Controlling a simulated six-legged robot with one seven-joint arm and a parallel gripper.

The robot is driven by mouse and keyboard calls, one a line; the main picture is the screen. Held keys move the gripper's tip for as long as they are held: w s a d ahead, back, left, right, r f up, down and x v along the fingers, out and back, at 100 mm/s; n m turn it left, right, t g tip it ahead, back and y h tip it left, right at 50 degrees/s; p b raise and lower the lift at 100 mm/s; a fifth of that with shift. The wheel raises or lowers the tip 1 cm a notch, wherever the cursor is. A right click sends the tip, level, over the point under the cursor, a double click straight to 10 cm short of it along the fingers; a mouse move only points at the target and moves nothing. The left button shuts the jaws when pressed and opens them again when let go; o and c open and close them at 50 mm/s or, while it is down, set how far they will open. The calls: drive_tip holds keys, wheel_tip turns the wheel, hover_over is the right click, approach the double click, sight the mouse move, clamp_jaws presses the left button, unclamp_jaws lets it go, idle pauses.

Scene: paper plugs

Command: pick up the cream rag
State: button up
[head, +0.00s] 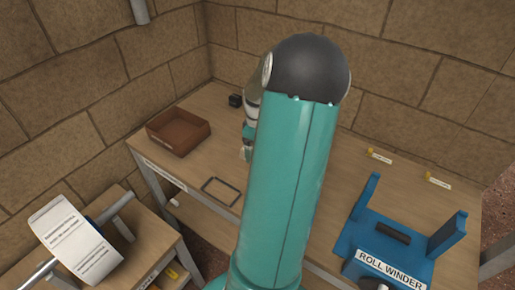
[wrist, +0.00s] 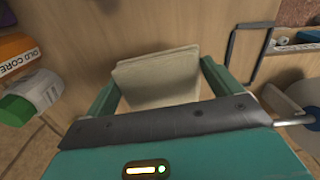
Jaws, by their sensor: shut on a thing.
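The cream rag (wrist: 157,76) is a folded, layered pad in the wrist view. It sits between the two teal fingers of my gripper (wrist: 158,84), which is shut on it. In the head view my gripper (head: 246,148) is mostly hidden behind my own teal arm, above the bench between the brown tray and the arm. Only a small pale patch shows at its tip there, and I cannot tell the rag's full shape in that view.
The brown tray (head: 178,138) stands on the wooden bench, with a dark rectangular frame (head: 221,191) in front. A small black block (head: 235,100) is at the back. The blue roll winder (head: 390,240) is at right. A box labelled "OLD CORE" (wrist: 16,60) shows in the wrist view.

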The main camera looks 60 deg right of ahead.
drive_tip(key=s+a+r, duration=0.4)
drive_tip(key=a+r, duration=0.2)
drive_tip(key=a, duration=0.3)
drive_tip(key=shift+a, duration=0.4)
drive_tip(key=shift+f, duration=0.1)
drive_tip(key=shift+o, duration=1.2)
drive_tip(key=shift+c, duration=0.8)
